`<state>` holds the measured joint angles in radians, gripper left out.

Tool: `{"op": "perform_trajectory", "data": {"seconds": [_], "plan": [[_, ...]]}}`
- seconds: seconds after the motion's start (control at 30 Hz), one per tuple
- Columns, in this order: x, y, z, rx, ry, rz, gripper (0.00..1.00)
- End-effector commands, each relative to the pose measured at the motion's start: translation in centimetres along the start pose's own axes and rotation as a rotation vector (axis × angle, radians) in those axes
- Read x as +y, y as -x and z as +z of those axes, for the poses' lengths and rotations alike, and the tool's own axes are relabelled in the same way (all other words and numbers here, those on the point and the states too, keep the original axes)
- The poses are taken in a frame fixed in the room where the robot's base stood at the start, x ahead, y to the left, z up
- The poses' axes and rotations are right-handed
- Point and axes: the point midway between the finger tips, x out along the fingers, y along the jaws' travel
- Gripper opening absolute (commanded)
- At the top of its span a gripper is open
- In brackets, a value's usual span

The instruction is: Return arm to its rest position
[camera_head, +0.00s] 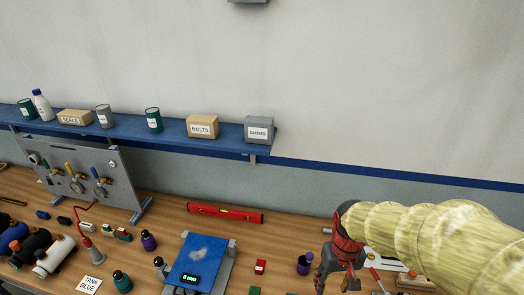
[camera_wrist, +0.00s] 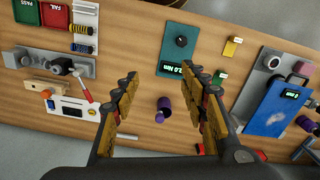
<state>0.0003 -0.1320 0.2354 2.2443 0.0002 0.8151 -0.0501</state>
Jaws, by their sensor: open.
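My gripper (camera_head: 341,268) is at the lower right of the head view, at the end of my yellow-sleeved arm, above the wooden bench (camera_head: 170,222). In the wrist view my gripper (camera_wrist: 168,100) shows its two fingers spread apart, with nothing between the fingertips. A purple bottle (camera_wrist: 163,104) shows on the bench below, in the gap between the fingers. The same view shows a dark box with a dial and a 2.0 Nm display (camera_wrist: 178,45) past the fingers.
A blue-topped device (camera_head: 198,262) with a display and a red level (camera_head: 225,213) are on the bench. A gauge panel (camera_head: 80,176) stands at left. A blue shelf (camera_head: 170,140) holds several containers. The bench right of the red level is partly clear.

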Motion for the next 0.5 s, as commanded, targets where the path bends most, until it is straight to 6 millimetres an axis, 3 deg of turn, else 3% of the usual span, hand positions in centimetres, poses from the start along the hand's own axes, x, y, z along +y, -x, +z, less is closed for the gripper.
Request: {"op": "perform_trajectory", "data": {"seconds": [0.5], "plan": [[-0.4, -1.6, 7.5, 0.353, -0.050, 0.009, 0.44]]}}
